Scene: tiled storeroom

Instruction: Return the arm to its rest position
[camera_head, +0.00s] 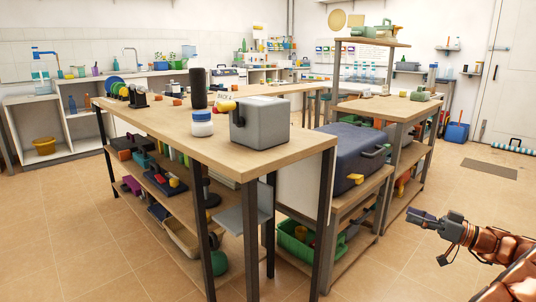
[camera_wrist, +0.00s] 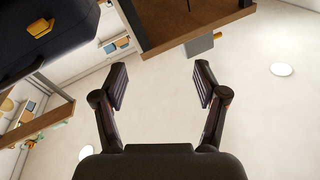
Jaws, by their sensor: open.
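My arm (camera_head: 498,246) reaches in from the lower right of the head view, a copper-coloured arm with a dark end. My gripper (camera_head: 422,217) points left over open floor, apart from the tables. In the wrist view my gripper (camera_wrist: 160,78) has its two dark fingers spread wide, with nothing between them. The wrist view looks tilted or upside down, with a wooden table part (camera_wrist: 160,32) at the top and pale ceiling or wall behind the fingers.
A long wooden table (camera_head: 285,158) holds a grey box (camera_head: 262,122) and a white jar (camera_head: 202,125). A dark blue case (camera_head: 345,155) lies on a lower bench, with a green crate (camera_head: 298,243) below. Tiled floor (camera_head: 400,270) is clear around my gripper.

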